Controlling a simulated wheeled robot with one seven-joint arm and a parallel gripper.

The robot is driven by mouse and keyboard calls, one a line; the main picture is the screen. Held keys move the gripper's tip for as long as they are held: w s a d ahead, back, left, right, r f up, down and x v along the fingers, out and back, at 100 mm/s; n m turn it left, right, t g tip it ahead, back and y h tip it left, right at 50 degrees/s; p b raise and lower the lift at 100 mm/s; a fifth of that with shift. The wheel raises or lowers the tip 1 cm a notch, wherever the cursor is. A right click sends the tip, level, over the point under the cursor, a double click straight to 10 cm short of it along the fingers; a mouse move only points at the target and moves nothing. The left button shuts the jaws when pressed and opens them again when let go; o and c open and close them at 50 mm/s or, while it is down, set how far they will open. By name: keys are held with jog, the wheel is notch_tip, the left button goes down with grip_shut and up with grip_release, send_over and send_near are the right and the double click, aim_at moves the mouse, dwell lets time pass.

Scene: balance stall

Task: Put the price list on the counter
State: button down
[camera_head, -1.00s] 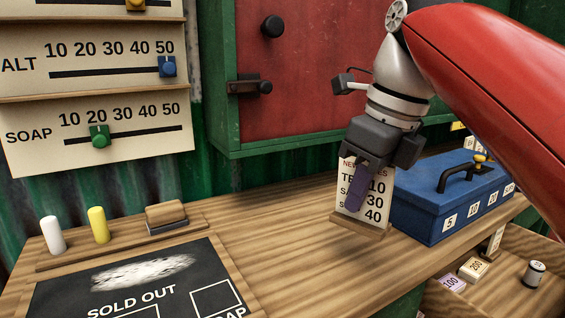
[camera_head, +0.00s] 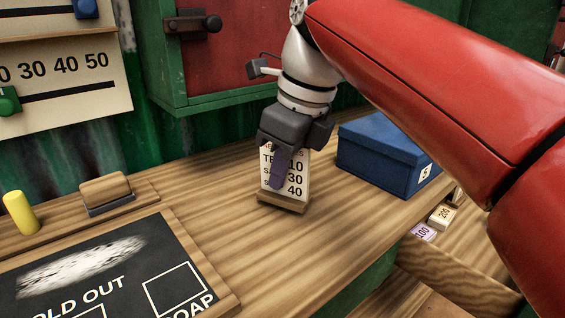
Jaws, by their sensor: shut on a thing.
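The price list (camera_head: 297,179) is a small cream card with dark print on a wooden base, upright, in the middle of the head view. My gripper (camera_head: 279,172) comes down from above and is shut on the price list, with a purple finger across its front. The wooden counter (camera_head: 235,232) runs below it. The base of the price list appears at or just above the counter top; I cannot tell whether it touches. The back finger is hidden.
A blue box (camera_head: 378,155) stands right of the price list, partly behind my red arm. The sold-out blackboard (camera_head: 110,285), eraser (camera_head: 105,193) and yellow chalk (camera_head: 20,212) lie left. An open drawer (camera_head: 455,272) with number blocks is at lower right. Bare counter surrounds the price list.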

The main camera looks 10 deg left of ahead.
jog(key=shift+f+b, duration=0.35)
jog(key=shift+f, duration=0.2)
dwell(0.4)
jog(key=c, duration=1.5)
grip_release()
